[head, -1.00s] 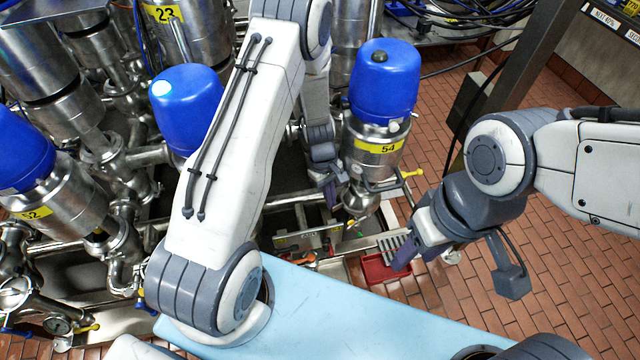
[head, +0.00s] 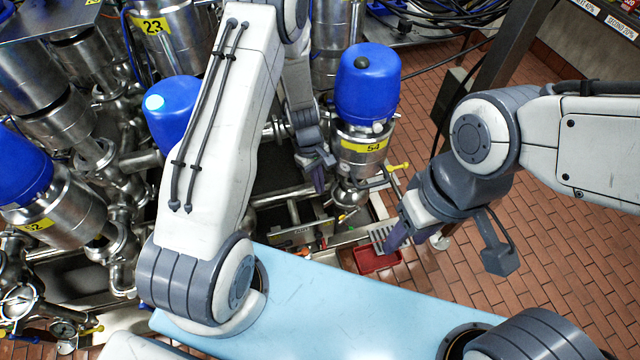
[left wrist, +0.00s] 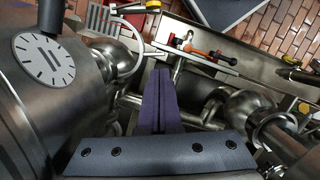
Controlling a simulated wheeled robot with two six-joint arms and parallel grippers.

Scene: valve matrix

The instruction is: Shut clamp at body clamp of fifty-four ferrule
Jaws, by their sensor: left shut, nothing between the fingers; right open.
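Valve 54 has a blue cap (head: 367,85), a steel body and a yellow label reading 54 (head: 363,146). Its lower steel part (head: 350,192) stands over pipework. My left gripper (head: 318,184) is just left of this lower part in the head view. In the left wrist view the left gripper (left wrist: 159,98) is shut and empty, pointing toward the pipes. A steel body with a round dial sticker (left wrist: 45,60) is close at its left. I cannot make out the clamp or its state. My right gripper (head: 392,238) is open, right of the valve and above a red tray (head: 377,261).
Valve 23 (head: 152,27), valve 52 (head: 35,224) and another blue-capped valve (head: 172,108) crowd the left. A bench with an orange-handled tool (left wrist: 205,56) lies below. Open brick floor (head: 470,290) is at the right.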

